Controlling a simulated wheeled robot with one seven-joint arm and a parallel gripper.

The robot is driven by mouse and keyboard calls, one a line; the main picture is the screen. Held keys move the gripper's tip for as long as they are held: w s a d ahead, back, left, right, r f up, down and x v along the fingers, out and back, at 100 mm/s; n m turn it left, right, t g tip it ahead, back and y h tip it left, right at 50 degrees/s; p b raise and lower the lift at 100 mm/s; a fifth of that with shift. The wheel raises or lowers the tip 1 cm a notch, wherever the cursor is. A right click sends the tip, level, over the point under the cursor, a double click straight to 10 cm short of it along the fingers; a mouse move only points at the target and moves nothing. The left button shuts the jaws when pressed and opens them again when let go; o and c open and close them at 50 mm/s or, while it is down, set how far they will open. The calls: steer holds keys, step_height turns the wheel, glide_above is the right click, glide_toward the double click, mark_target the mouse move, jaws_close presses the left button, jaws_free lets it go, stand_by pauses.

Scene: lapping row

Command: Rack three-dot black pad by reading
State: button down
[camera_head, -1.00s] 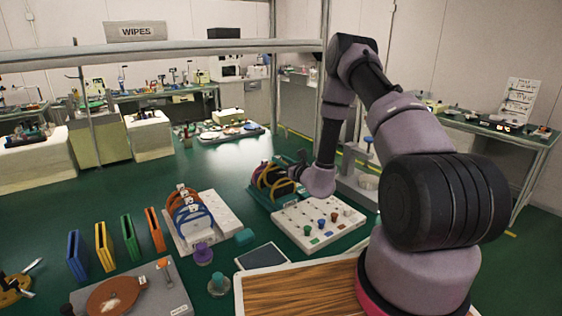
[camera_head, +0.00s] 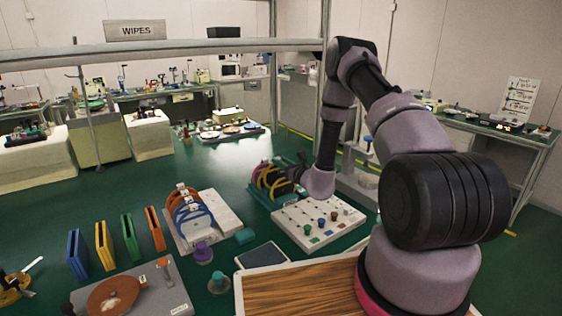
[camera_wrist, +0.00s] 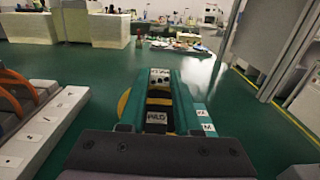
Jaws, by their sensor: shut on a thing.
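My gripper (camera_head: 293,175) is at the teal rack (camera_head: 262,198), which holds upright yellow, orange and purple round pads (camera_head: 268,178). The gripper is shut on a dark piece that looks like the black pad (camera_wrist: 160,97), between the fingers in the wrist view. A white tag with dark marks (camera_wrist: 160,76) shows at its far end; I cannot count dots for certain. A white label with lettering (camera_wrist: 157,117) shows nearer the wrist. The rack (camera_wrist: 202,115) extends to the right of the fingers there, with small white labels. The pad's lower edge and any slot under it are hidden.
A white rack (camera_head: 232,212) with blue and orange pads stands left. A white board (camera_head: 290,215) with coloured knobs lies in front of the teal rack. Blue, yellow, green and orange upright holders (camera_head: 130,237) stand farther left. A shelf rail (camera_head: 160,50) crosses above.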

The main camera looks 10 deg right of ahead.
steer(key=shift+f, duration=1.6)
steer(key=shift+r, duration=0.1)
steer(key=shift+r, duration=1.65)
steer(key=shift+f, duration=1.7)
steer(key=c, duration=0.5)
jaws_free()
steer(key=shift+c, duration=0.2)
steer(key=shift+s+f, duration=0.1)
